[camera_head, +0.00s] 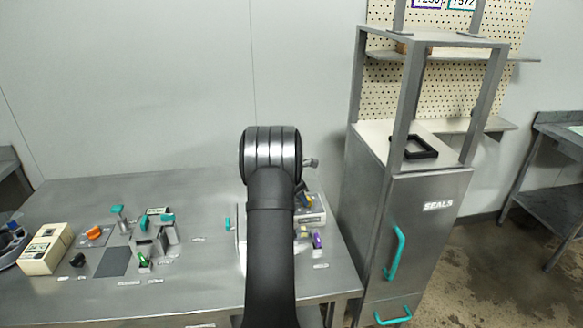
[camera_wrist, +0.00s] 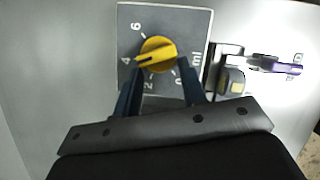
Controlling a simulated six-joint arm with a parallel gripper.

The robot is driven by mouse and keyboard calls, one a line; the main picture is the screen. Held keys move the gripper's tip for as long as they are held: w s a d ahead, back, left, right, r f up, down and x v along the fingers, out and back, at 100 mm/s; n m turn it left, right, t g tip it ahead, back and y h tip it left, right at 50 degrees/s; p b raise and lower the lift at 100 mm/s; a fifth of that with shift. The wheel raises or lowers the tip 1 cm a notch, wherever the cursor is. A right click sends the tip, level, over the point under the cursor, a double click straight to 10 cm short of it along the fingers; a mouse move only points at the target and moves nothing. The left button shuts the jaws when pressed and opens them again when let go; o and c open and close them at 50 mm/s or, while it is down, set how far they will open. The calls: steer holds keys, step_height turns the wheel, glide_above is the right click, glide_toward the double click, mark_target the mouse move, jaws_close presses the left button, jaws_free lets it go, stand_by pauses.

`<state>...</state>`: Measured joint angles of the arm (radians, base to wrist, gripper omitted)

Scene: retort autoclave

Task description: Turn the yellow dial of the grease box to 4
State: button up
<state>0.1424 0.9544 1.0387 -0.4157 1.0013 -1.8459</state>
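In the wrist view the yellow dial (camera_wrist: 158,54) sits on a dark grey face plate (camera_wrist: 187,20) marked 0, 2, 4, 6 and "ml". The dark line on the dial points left and slightly down, at or very near the 4. My gripper (camera_wrist: 160,82) is open, with its two dark blue fingers apart below the dial, one to each lower side. Whether a finger touches the dial I cannot tell. In the head view my arm hides most of the grease box (camera_head: 313,217) and most of my gripper.
To the right of the plate in the wrist view is a fitting with a purple lever (camera_wrist: 275,66) and a yellowish block (camera_wrist: 232,80). In the head view, teal-handled fixtures (camera_head: 145,220) and a cream box (camera_head: 45,250) stand left on the steel table. A cabinet (camera_head: 405,220) stands right.

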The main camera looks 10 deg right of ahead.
mark_target(309, 199)
steer(key=n, duration=0.1)
steer(key=n+t, duration=0.1)
steer(key=n, duration=0.1)
steer(key=s+d+n+y, duration=0.1)
steer(key=n, duration=0.1)
steer(key=shift+s+r+t, duration=0.1)
steer(key=shift+r+t, duration=0.05)
steer(key=shift+t, duration=0.25)
steer(key=v, duration=1.7)
steer(key=shift+r, duration=0.1)
steer(key=d+m+y, duration=0.5)
steer(key=d+m, duration=0.5)
steer(key=m, duration=1.2)
steer(key=shift+t, duration=0.5)
steer(key=x, duration=1.1)
steer(key=s+x, duration=0.1)
steer(key=x, duration=0.5)
steer(key=shift+a, duration=0.3)
